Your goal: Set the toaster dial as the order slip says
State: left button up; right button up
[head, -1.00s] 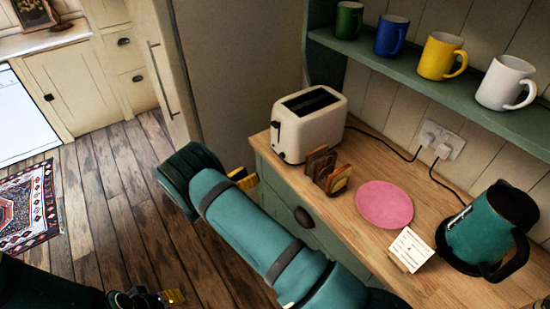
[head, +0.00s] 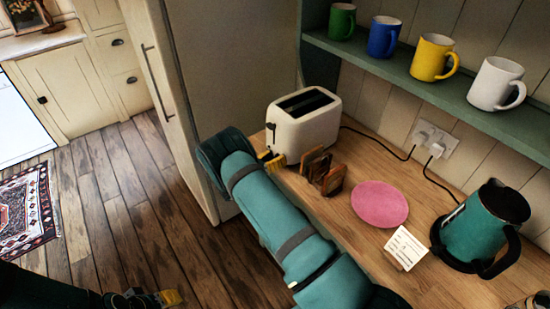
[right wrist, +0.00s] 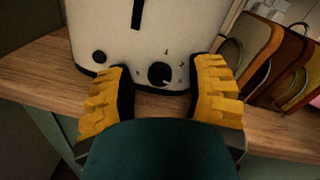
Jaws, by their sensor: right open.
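The cream toaster (head: 303,124) stands at the far left end of the wooden counter. In the right wrist view, its front (right wrist: 185,25) shows a black dial (right wrist: 159,74) low down, with small marks around it too faint to read surely. My right gripper (head: 271,158) is at the toaster's front. Its yellow fingers are open on either side of the dial, with no contact visible. The order slip (head: 406,247) stands on the counter by the pink plate; its writing is too small to read. My left gripper (head: 158,298) is low at the left, away from the counter, its jaws unclear.
A toast rack (head: 324,172) with slices stands close right of the toaster, and right of my fingers in the wrist view. The pink plate (head: 379,204) and green kettle (head: 480,230) are farther along. Several mugs stand on the shelf (head: 420,80) above. A round button (right wrist: 99,57) is left of the dial.

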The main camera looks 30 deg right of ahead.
grip_shut()
dwell(0.3)
jog(key=shift+f+m+b, duration=0.1)
jog(key=shift+m+b, duration=0.9)
jog(key=shift+b, duration=0.15)
jog(key=m+b, duration=0.3)
jog(key=shift+h, duration=0.3)
jog(key=shift+m+g+b, duration=0.3)
jog(key=shift+m+b, duration=1.2)
jog(key=shift+m, duration=1)
grip_release()
